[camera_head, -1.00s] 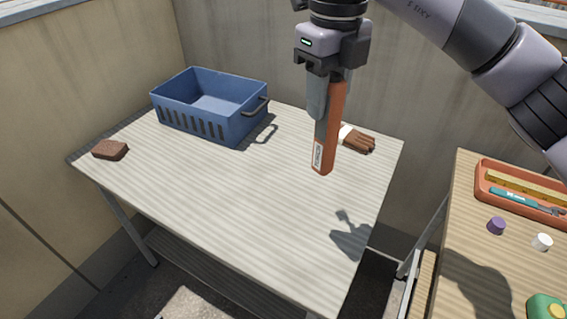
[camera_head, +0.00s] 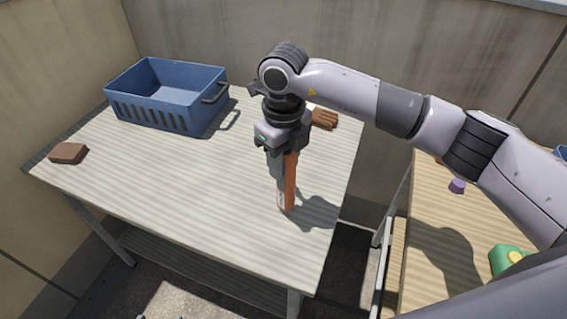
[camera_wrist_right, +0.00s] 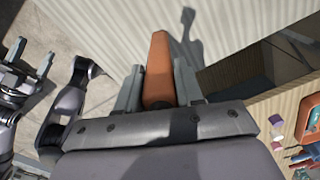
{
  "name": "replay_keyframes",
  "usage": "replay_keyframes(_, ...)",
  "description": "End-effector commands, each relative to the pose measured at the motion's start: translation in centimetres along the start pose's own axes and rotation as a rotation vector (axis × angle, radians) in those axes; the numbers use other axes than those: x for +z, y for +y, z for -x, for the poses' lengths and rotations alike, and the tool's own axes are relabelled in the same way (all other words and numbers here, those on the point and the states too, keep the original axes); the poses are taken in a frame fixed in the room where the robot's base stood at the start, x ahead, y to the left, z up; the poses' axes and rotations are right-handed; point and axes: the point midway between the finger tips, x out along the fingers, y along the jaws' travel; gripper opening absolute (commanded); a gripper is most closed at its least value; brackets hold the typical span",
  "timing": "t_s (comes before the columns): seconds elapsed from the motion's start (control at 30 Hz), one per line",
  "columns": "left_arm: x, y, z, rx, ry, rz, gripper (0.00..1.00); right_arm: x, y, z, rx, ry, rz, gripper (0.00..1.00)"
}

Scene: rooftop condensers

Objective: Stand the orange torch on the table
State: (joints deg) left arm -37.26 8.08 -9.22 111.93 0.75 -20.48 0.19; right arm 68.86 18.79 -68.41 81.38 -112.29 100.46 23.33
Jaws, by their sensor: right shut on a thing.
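The orange torch (camera_head: 290,185) is held upright, pointing down, in my right gripper (camera_head: 279,172) over the right front part of the pale ridged table (camera_head: 190,190). Its lower end is at or just above the tabletop; I cannot tell if it touches. In the right wrist view, the torch (camera_wrist_right: 158,75) sits between the two fingers of my right gripper (camera_wrist_right: 158,80), which is shut on it. My left gripper (camera_wrist_right: 30,58) shows at the left edge of the right wrist view, empty, its fingers apart, away from the torch.
A blue crate (camera_head: 160,112) stands at the table's back left and a brown brick (camera_head: 69,153) at its left edge. A second table (camera_head: 435,225) on the right holds a purple cap (camera_head: 457,186) and a green item (camera_head: 505,258).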

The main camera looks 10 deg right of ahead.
Motion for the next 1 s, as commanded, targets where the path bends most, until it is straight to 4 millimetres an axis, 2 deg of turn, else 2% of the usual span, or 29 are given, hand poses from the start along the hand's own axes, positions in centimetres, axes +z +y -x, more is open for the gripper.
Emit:
replay_keyframes(0.1, 0.0, 0.0, 0.0, -0.001, 0.000, -0.001, 0.72, 0.0, 0.1, -1.5, 0.001, 0.000, 0.001, 0.00)
replay_keyframes(0.47, 0.3, -0.1, -0.2, -0.002, -0.001, 0.001, 0.72, 0.0, 0.0, -2.0, 0.000, -0.002, 0.002, 0.00)
replay_keyframes(0.5, 0.3, -0.1, -0.2, -0.001, -0.002, 0.001, 0.72, 0.0, 0.0, -2.0, 0.000, -0.001, 0.002, 0.43)
replay_keyframes(0.57, 0.2, -0.1, -0.2, -0.001, -0.002, 0.002, 0.72, 0.0, 0.0, -1.9, 0.000, -0.001, 0.002, 0.62)
replay_keyframes(0.87, 0.1, -0.1, -0.1, -0.001, -0.001, 0.002, 0.72, 0.0, 0.0, -1.8, 0.000, 0.000, 0.001, 0.62)
replay_keyframes(1.0, -0.1, -0.1, 0.0, -0.001, 0.002, 0.001, 0.72, 0.1, 0.0, -0.9, -0.001, -0.003, 0.001, 0.62)
